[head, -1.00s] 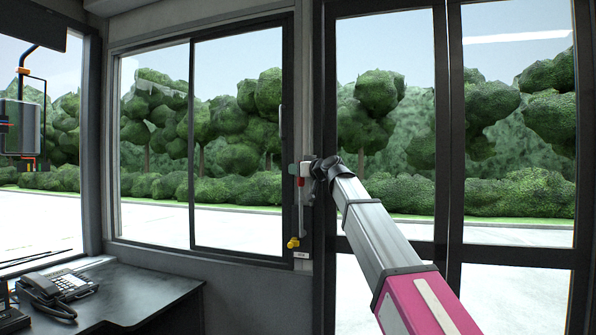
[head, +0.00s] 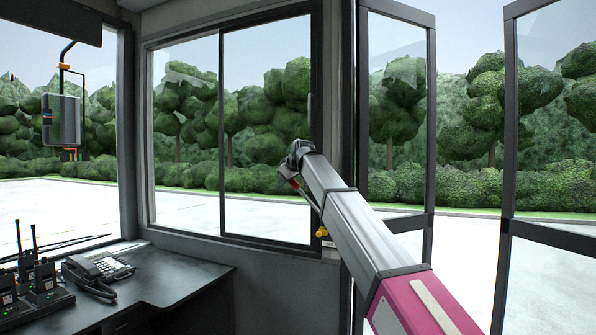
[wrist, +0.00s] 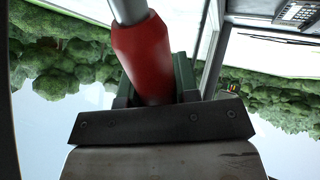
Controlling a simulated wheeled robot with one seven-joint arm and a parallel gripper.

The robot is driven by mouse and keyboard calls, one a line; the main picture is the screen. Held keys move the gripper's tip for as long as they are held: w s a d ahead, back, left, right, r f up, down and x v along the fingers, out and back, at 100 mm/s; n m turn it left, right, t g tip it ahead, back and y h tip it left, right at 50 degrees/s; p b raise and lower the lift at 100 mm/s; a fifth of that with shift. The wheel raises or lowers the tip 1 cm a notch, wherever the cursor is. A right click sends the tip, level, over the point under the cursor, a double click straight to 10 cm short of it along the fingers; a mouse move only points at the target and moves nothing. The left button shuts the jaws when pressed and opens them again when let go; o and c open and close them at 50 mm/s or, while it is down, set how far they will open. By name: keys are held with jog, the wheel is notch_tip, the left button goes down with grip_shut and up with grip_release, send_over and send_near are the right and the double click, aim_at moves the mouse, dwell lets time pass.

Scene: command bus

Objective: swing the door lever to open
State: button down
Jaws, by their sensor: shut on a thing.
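The door lever has a red grip and a grey metal rod. In the wrist view the red grip (wrist: 145,55) lies between the jaws of my gripper (wrist: 157,92), which is shut on it. In the head view my gripper (head: 293,172) is in front of the side window, with a bit of red showing below it. The lever leans up and left from its yellow base (head: 322,232). Most of the rod is hidden behind my arm. The glass door's left panel (head: 430,130) and right panel (head: 511,150) stand folded apart, with a gap between them.
A dark desk (head: 190,265) at the lower left holds a telephone (head: 98,268) and several radios (head: 38,280). A sliding side window (head: 222,120) is behind my gripper. A mirror (head: 62,120) hangs outside at the left.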

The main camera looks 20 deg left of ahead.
jog(key=a+f+h, duration=0.2)
jog(key=f, duration=0.2)
jog(key=a+f+n+h, duration=0.1)
jog(key=f+h, duration=0.1)
jog(key=f, duration=0.3)
jog(key=a+f+g+h, duration=0.1)
jog(key=a+f+h, duration=0.1)
jog(key=f, duration=0.2)
jog(key=shift+w+a+f+n, duration=0.15)
jog(key=shift+a+n, duration=0.15)
jog(key=shift+n, duration=0.1)
jog(key=shift+f, duration=0.15)
jog(key=c, duration=0.8)
grip_release()
jog(key=shift+c, duration=0.2)
